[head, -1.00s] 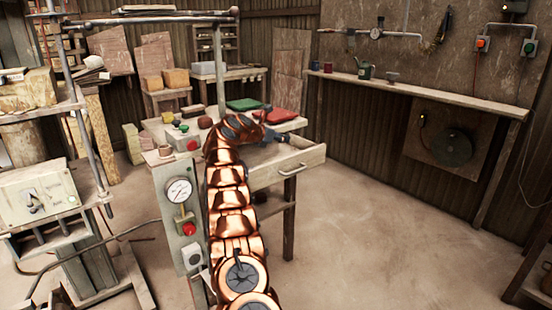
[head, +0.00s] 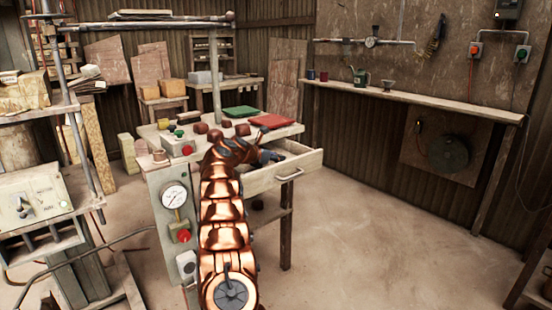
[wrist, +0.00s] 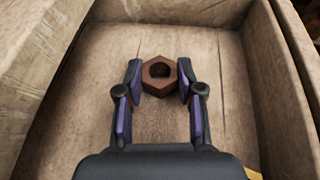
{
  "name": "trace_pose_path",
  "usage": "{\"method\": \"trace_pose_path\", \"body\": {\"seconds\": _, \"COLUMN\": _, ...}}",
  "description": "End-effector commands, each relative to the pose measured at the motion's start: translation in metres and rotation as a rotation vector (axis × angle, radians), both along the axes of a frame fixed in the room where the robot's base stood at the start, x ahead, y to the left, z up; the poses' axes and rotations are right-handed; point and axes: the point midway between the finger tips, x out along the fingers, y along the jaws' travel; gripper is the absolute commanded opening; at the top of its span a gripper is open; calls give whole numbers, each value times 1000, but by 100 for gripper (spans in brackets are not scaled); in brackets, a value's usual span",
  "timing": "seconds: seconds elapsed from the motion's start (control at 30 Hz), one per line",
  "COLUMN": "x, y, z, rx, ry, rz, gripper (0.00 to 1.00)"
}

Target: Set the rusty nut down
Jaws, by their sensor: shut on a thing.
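The rusty nut (wrist: 160,75) is a brown hexagonal ring with a round hole. In the wrist view it sits between the fingertips of my gripper (wrist: 160,84), which is shut on it. The nut is inside the open wooden drawer (wrist: 205,50), on or just above its floor; I cannot tell whether it touches. In the head view my gripper (head: 272,156) reaches into the drawer (head: 306,160), and the nut is hidden there.
The bench above the drawer holds a red pad (head: 272,121), a green pad (head: 240,112), several brown lumps and a button box (head: 178,145). A pressure gauge (head: 174,195) is on the front left. Drawer walls stand close around my gripper. The floor at right is clear.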

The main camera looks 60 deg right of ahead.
Motion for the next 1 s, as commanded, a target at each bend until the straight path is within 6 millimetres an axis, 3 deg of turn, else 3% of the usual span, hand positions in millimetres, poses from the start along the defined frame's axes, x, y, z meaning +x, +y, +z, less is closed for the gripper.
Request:
{"method": "trace_pose_path", "body": {"seconds": 0.27, "x": 0, "y": 0, "z": 0, "rx": 0, "ry": 0, "rz": 0, "gripper": 62}}
{"method": "trace_pose_path", "body": {"seconds": 0.63, "x": 0, "y": 0, "z": 4, "rx": 0, "ry": 0, "rz": -1, "gripper": 62}}
{"method": "trace_pose_path", "body": {"seconds": 1.0, "x": 6, "y": 32, "z": 16, "rx": 1, "ry": 0, "rz": 3, "gripper": 62}}
